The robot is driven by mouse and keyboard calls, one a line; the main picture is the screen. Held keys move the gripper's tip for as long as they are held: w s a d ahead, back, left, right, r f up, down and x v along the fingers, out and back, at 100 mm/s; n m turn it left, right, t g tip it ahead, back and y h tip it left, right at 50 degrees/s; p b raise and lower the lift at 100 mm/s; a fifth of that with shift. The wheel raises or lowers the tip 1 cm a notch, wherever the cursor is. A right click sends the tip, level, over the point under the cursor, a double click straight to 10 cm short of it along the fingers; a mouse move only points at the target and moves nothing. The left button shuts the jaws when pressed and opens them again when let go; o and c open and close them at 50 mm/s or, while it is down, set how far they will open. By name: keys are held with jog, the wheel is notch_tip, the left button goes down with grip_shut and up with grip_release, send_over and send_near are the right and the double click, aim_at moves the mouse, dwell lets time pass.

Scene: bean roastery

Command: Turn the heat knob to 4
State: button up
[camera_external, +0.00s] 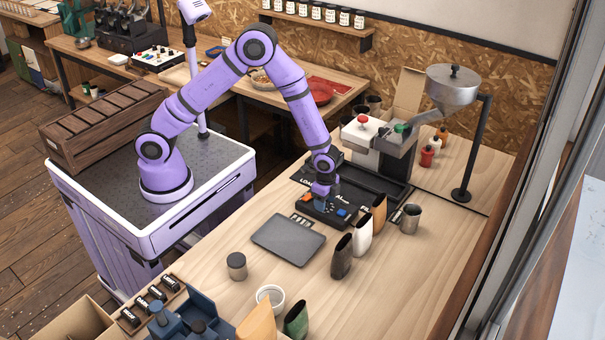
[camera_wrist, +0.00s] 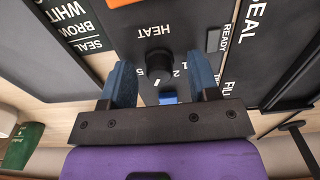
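The heat knob (camera_wrist: 158,60) is a small dark round knob on a black panel in the wrist view. The white word HEAT is printed beside it and small white scale numbers lie around it. Part of the scale is hidden, and I cannot tell for sure which number the knob points at. My gripper (camera_wrist: 161,66) is open, with one blue-grey finger on each side of the knob and a gap on both sides. In the external view my gripper (camera_external: 323,200) points down over the black control panel (camera_external: 312,207); the knob is hidden there.
An orange button and a blue button (camera_external: 342,212) sit on the panel near my gripper. A dark grey flat plate (camera_external: 288,239), several standing bags (camera_external: 362,235) and a metal cup (camera_external: 410,219) are close by. A sealing machine (camera_external: 385,145) stands behind. The table's front right is clear.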

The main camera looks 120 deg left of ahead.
notch_tip(320, 180, up, 11)
dwell(0.7)
dwell(0.3)
jog(key=s+d+r+t+y, duration=0.1)
jog(key=s+d+r, duration=0.3)
jog(key=d+r, duration=0.6)
jog(key=s+d+r+t, duration=0.1)
jog(key=s+d+r, duration=0.3)
jog(key=d+r, duration=0.55)
jog(key=s+d+r+t, duration=0.1)
jog(key=s+d+r, duration=0.2)
jog(key=s, duration=0.3)
jog(key=s+d+r+t, duration=0.1)
jog(key=s+d+r, duration=0.2)
jog(key=s, duration=0.4)
jog(key=s+d+r+t+h, duration=0.1)
jog(key=s+d+r, duration=0.1)
jog(key=s, duration=0.4)
jog(key=shift+s+d+r, duration=0.2)
jog(key=shift+d+r, duration=0.2)
jog(key=shift+d, duration=0.2)
